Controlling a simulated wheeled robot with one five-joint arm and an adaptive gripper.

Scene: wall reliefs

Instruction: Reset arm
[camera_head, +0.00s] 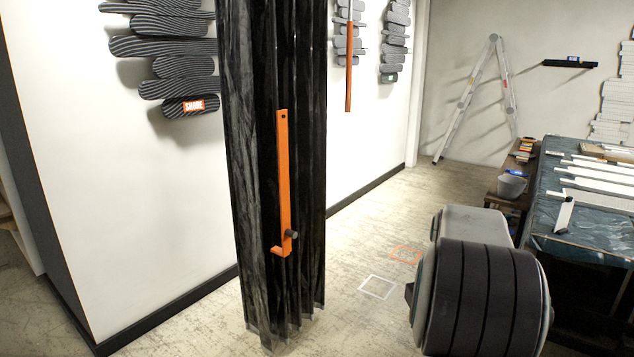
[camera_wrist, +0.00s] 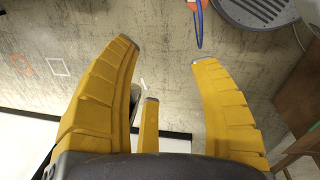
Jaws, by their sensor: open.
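My gripper (camera_wrist: 165,52) shows in the wrist view with its yellow fingers spread wide apart. Nothing is between the fingers, and bare floor shows beyond them. In the head view the fingers are not visible. A rounded grey and black part of my arm fills the lower right there, beside the bench on the right.
A dark folded panel (camera_head: 262,180) with an orange handle (camera_head: 283,185) stands left of centre. A covered table (camera_head: 600,225) and a low wooden bench with a grey bucket (camera_head: 511,186) are at right.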

